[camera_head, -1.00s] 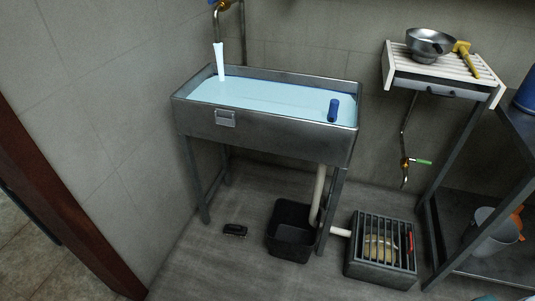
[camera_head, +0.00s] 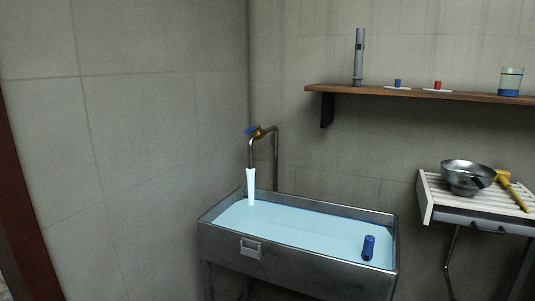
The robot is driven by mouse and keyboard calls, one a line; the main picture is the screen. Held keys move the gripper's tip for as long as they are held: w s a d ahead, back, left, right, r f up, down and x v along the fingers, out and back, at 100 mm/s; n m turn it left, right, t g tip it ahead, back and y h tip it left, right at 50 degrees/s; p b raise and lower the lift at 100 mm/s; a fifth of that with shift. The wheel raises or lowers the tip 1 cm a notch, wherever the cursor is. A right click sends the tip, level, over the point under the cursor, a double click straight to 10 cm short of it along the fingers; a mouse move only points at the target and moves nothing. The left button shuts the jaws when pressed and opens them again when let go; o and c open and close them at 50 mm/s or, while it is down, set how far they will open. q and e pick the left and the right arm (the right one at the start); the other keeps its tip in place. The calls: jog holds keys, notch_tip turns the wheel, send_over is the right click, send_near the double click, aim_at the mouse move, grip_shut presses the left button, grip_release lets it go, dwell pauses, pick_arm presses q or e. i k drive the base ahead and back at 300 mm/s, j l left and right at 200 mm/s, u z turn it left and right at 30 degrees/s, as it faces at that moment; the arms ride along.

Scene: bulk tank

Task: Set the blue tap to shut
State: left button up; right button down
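The blue tap (camera_head: 251,130) is a small blue handle on a brass valve body (camera_head: 260,133), at the top of a bent metal pipe (camera_head: 276,160) behind the sink's left end. A pale, whitish-blue stream (camera_head: 251,187) runs from the spout down into the metal tank (camera_head: 320,272). The tank is filled with light blue liquid (camera_head: 305,228) close to its rim. A dark blue cylinder (camera_head: 368,247) stands in the liquid near the front right. Neither of my grippers shows in this view.
A wooden shelf (camera_head: 430,95) on the back wall carries a grey tube (camera_head: 359,58), small blue and red pieces and a jar (camera_head: 511,81). At right, a slatted white rack (camera_head: 438,205) holds a metal bowl (camera_head: 468,176) and a yellow tool (camera_head: 511,190). The left wall is bare.

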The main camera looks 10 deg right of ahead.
aim_at(251, 130)
jog(key=i+l+z, duration=0.1)
jog(key=i, duration=0.3)
jog(key=j+u, duration=0.25)
jog(key=u, duration=0.25)
jog(key=j+u, duration=0.25)
jog(key=u, duration=0.2)
